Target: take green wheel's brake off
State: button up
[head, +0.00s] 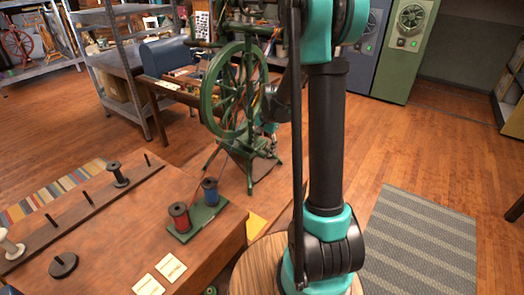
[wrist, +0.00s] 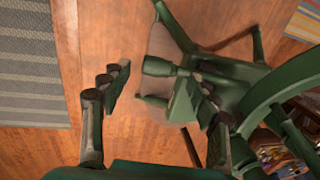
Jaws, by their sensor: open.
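The green wheel (head: 231,95) is a dark green spinning wheel on a legged stand, beyond the front table in the head view. Its rim also curves along the right of the wrist view (wrist: 272,98). My gripper (wrist: 158,82) is open, with one finger on each side in the wrist view. A green rounded knob-like part (wrist: 159,66) of the wheel's stand shows between the fingertips. I cannot tell whether this is the brake, or whether the fingers touch it. In the head view my gripper (head: 272,142) is small beside the wheel's stand, partly hidden by my arm.
A wooden table (head: 105,235) at front left bears a peg rack (head: 85,208), spools and a green spool stand (head: 198,218). A workbench with a blue box (head: 165,56) stands behind the wheel. A grey striped rug (head: 420,240) lies on open floor at right.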

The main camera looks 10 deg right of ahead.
jog(key=shift+w+a+f, duration=0.1)
jog(key=shift+w+f, duration=0.05)
jog(key=shift+f, duration=0.9)
jog(key=shift+c, duration=0.5)
